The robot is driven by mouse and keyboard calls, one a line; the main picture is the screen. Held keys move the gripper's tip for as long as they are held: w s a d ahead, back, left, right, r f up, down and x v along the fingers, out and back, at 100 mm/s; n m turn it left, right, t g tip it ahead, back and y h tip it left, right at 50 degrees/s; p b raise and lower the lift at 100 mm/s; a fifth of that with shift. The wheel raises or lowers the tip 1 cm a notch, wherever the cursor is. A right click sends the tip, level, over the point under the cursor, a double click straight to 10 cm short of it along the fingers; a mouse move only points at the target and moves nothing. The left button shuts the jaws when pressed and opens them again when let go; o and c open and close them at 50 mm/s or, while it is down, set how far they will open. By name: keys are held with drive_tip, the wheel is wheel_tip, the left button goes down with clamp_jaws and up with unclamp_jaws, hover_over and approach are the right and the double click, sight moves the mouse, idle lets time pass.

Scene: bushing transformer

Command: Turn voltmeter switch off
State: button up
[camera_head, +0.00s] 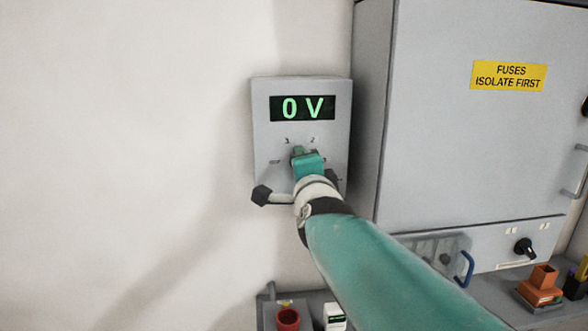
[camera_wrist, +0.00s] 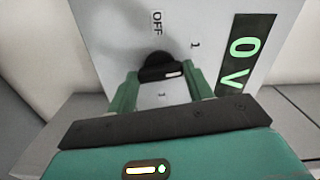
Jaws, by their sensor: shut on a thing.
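The voltmeter is a grey wall box (camera_head: 262,120) whose display reads "0 V" in green (camera_head: 302,108). My gripper (camera_head: 300,152) is at the switch on its lower front and hides most of it. In the wrist view, my gripper (camera_wrist: 158,84) has its two green fingers on either side of the black switch knob (camera_wrist: 158,64), shut on it. A white mark on the knob points right in that view, toward the display side. The "OFF" label (camera_wrist: 157,22) lies above the knob there, and the "1" label (camera_wrist: 195,44) to its upper right.
A large grey cabinet (camera_head: 460,130) with a yellow "FUSES ISOLATE FIRST" sign stands close to the right. Dark-ended leads or probes (camera_head: 262,195) stick out at the box's lower left. Below is a shelf with a red cup (camera_head: 288,319) and other items. The left wall is bare.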

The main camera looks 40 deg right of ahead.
drive_tip(key=shift+r+n, duration=0.1)
drive_tip(key=shift+n, duration=7.8)
drive_tip(key=o, duration=1)
drive_tip(key=shift+d, duration=0.1)
drive_tip(key=v, duration=1.4)
